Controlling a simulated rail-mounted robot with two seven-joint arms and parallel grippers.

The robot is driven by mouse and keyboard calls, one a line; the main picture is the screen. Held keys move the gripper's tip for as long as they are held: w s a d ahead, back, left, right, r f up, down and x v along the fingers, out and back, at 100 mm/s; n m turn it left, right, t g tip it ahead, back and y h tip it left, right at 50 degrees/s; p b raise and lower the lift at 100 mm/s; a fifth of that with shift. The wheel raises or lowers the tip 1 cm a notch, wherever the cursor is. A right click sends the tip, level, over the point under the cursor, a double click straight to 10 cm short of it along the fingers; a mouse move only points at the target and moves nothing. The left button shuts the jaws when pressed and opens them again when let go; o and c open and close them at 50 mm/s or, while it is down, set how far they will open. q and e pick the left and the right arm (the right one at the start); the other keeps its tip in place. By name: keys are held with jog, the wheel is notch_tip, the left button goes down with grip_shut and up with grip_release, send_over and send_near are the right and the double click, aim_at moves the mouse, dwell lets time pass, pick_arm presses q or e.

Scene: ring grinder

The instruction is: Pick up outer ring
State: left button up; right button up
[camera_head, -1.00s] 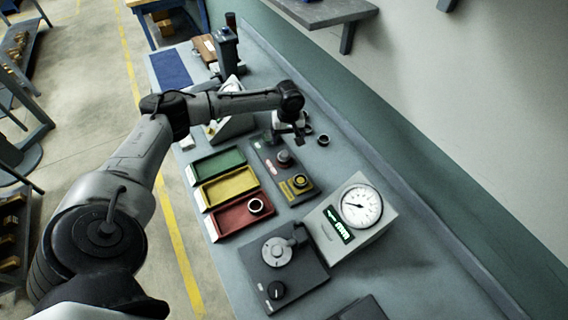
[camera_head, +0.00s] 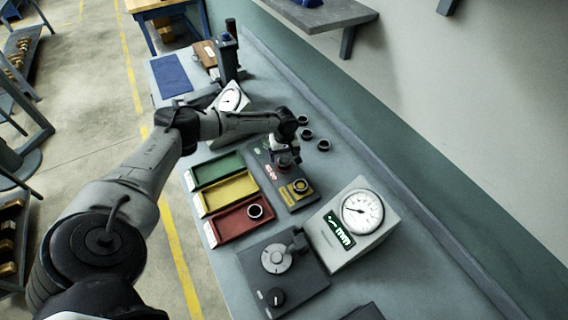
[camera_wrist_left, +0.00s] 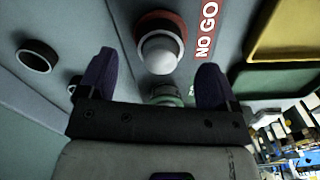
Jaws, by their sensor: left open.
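Dark rings lie on the bench by the wall: a far ring (camera_head: 303,120), a middle ring (camera_head: 306,134) and a near ring (camera_head: 323,145). Another ring (camera_head: 255,211) lies in the red tray, and one ring (camera_head: 301,187) sits on the yellow end of the go/no-go gauge block. My left gripper (camera_head: 284,162) is open and empty over that block. In the left wrist view its fingers (camera_wrist_left: 156,72) straddle the space above a silver-domed plug (camera_wrist_left: 160,52) with a red collar and a green-collared plug (camera_wrist_left: 167,95). A bench ring (camera_wrist_left: 37,57) shows left; another is partly hidden behind a finger.
Green (camera_head: 217,168), yellow (camera_head: 228,192) and red (camera_head: 232,226) trays stand left of the block. A dial gauge box (camera_head: 350,225) and a dark fixture with a round plate (camera_head: 277,255) stand nearer. Bench by the wall is fairly clear.

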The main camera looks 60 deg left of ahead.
aim_at(284, 158)
pick_arm(q)
jog(key=shift+f, duration=1.8)
jog(key=c, duration=1.1)
jog(key=shift+c, duration=0.2)
